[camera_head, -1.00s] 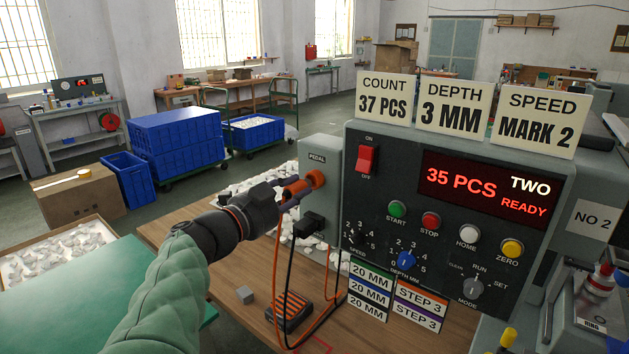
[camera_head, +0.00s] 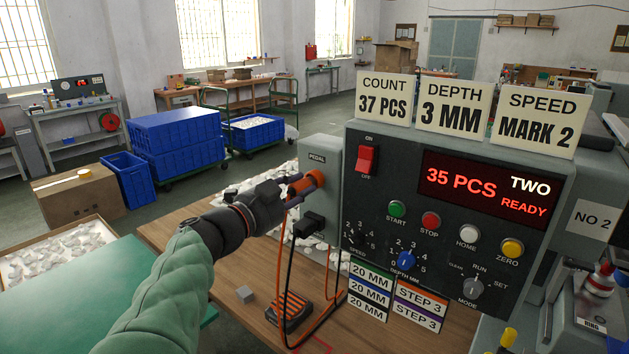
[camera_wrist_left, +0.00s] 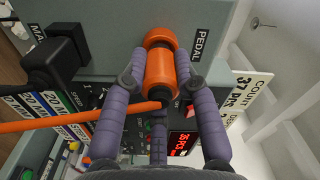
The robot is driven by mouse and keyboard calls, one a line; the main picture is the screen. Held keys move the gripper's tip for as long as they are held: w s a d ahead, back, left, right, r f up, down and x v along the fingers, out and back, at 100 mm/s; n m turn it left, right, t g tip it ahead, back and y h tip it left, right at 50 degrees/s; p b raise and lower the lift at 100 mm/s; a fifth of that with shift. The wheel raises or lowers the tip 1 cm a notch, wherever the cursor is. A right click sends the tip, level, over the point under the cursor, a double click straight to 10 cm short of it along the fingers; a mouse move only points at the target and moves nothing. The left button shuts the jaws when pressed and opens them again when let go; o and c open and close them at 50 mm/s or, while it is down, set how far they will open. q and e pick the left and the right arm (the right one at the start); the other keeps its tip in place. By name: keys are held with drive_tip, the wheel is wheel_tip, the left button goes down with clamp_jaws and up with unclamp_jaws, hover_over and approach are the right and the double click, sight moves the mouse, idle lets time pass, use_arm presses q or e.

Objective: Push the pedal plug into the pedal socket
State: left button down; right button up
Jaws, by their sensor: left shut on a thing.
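The orange pedal plug (camera_head: 299,187) is at the side face of the grey control box, under the PEDAL label (camera_head: 317,158). In the left wrist view the plug (camera_wrist_left: 160,75) lies between the purple fingers of my left gripper (camera_wrist_left: 161,80), which is shut on it. Its front end meets an orange ring (camera_wrist_left: 160,38) on the box face, where the pedal socket is; the socket's opening is hidden. In the head view my left gripper (camera_head: 298,188) reaches in from the left. The orange cable (camera_wrist_left: 80,118) runs from the plug's rear. My right gripper is not in view.
A black plug (camera_head: 308,224) with a black cable sits below on the same box face. The orange and black foot pedal (camera_head: 292,311) and a small grey block (camera_head: 245,295) are on the wooden table (camera_head: 190,235). White pieces lie behind the arm.

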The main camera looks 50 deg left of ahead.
sight(293, 192)
use_arm(q)
drive_tip(key=shift+w+a+r, duration=0.1)
drive_tip(key=shift+w, duration=0.45)
idle(0.5)
drive_tip(key=c, duration=1)
unclamp_jaws()
drive_tip(key=shift+o, duration=0.6)
drive_tip(key=shift+w, duration=0.15)
drive_tip(key=shift+v, duration=3.1)
